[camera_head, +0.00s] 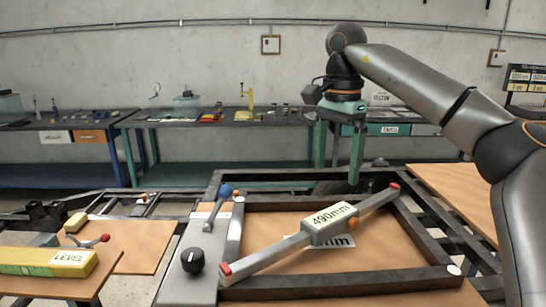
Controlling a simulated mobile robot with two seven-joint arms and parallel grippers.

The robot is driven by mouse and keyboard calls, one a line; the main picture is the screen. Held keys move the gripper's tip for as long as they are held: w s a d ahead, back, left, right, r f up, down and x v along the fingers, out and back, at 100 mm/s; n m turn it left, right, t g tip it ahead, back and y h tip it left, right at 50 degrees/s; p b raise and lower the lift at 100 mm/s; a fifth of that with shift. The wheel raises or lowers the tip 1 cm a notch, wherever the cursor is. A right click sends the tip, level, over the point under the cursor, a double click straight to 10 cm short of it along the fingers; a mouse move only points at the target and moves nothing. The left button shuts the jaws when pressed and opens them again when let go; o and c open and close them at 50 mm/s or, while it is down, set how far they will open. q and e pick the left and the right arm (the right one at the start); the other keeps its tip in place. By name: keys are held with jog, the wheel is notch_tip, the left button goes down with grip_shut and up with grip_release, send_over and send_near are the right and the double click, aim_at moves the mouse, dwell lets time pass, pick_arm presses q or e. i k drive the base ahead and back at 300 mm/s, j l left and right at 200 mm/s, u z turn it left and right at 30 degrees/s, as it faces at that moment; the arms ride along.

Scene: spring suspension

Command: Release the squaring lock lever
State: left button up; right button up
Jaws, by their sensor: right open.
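A lever with a blue ball knob (225,191) stands at the back of a grey plate (203,250), beside the left side of the dark metal frame (330,287). A black round knob (192,261) sits on the plate's front part. Another lever with a red ball end (104,238) is at the left; no label shows which one is the squaring lock lever. My right gripper (338,160) points down above the frame's back part, to the right of the blue knob and apart from it. Its green fingers are open and empty. My left gripper is out of view.
A grey measuring bar marked 490mm (325,222) with red ends lies diagonally across the frame. A yellow level (45,262) lies at front left. Wooden boards flank the frame, and workbenches (225,122) with tools stand along the back wall.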

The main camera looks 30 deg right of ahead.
aim_at(225, 191)
jog(key=k+j, duration=0.75)
jog(key=j, duration=0.2)
